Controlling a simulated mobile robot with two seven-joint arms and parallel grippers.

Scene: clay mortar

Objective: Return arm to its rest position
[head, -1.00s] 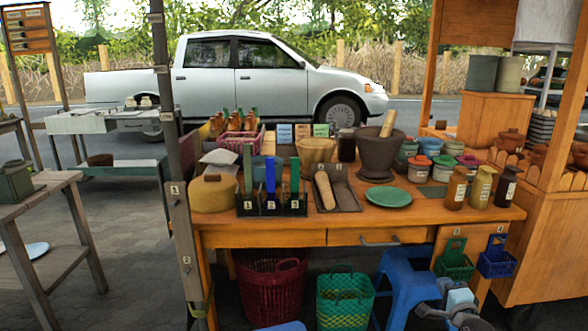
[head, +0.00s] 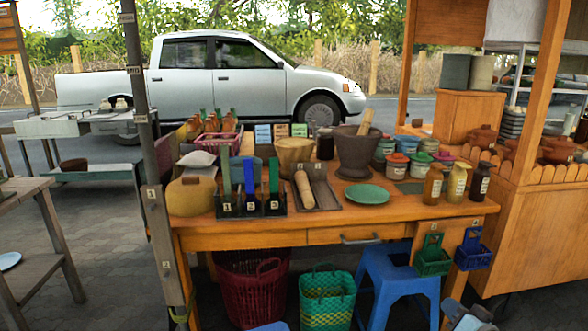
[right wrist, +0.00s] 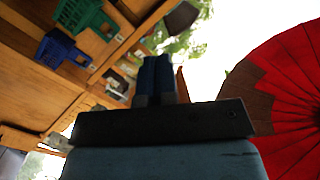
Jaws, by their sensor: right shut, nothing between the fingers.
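My right gripper (right wrist: 157,62) shows in the right wrist view with its two blue fingers together and nothing between them. In the head view only part of my right arm (head: 463,318) shows at the bottom edge, low in front of the table and right of the blue stool. It is apart from the things on the tabletop. A dark clay mortar (head: 358,152) stands on the wooden table (head: 290,240) with a pestle (head: 366,121) leaning in it. My left gripper is not in view.
A blue stool (head: 400,285), a green basket (head: 327,296) and a red basket (head: 250,285) stand under the table. Small green (head: 433,258) and blue (head: 474,250) baskets hang at its right front. A red umbrella (right wrist: 285,90) shows in the right wrist view. Paving at left is open.

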